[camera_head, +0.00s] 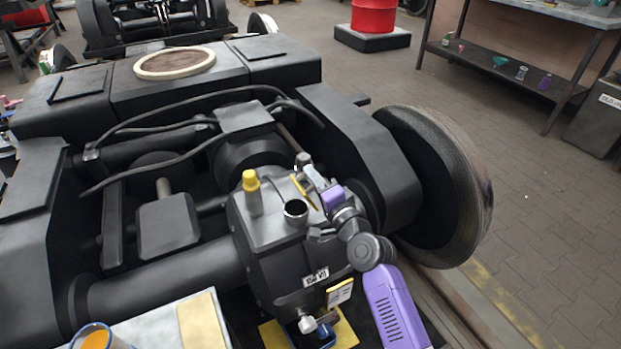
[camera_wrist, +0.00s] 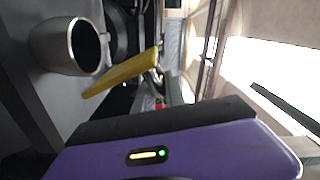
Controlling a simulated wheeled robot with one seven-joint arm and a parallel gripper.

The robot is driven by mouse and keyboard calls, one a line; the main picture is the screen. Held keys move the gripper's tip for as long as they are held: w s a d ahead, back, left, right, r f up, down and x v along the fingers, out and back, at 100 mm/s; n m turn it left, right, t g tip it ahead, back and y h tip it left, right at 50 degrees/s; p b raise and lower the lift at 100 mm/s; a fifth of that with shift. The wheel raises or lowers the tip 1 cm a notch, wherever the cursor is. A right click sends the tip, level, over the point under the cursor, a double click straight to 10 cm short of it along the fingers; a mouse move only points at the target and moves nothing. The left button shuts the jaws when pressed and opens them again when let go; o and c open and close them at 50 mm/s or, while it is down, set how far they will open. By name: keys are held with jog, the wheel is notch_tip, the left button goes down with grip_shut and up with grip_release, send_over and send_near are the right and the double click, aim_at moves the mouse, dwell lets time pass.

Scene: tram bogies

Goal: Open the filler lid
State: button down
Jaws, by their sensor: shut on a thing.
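The filler lid (camera_head: 304,192) is a thin yellow flap standing tilted up beside the filler neck (camera_head: 296,210) on the dark gearbox. The neck's round mouth is uncovered and dark inside. My gripper (camera_head: 308,176) is at the lid's upper edge, reaching in from the right, and is shut on it; the exact contact is small and partly hidden. In the wrist view the yellow lid (camera_wrist: 122,74) slants beside the metal neck (camera_wrist: 68,46), with a gap between lid and mouth. My purple gripper housing fills the lower part of that view.
A yellow-capped post (camera_head: 252,192) stands left of the neck. Black hoses (camera_head: 190,122) and the bogie frame surround the gearbox, with a large wheel (camera_head: 445,185) to the right. A cup of orange liquid (camera_head: 94,338) is at lower left.

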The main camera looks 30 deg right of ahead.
jog(key=shift+r, duration=0.2)
jog(key=c, duration=1.5)
grip_release()
jog(key=shift+o, duration=0.2)
jog(key=shift+f, duration=0.1)
jog(key=shift+s, duration=0.1)
jog(key=s, duration=0.7)
jog(key=shift+s+p, duration=0.3)
jog(key=shift+p, duration=0.1)
jog(key=shift+d, duration=0.1)
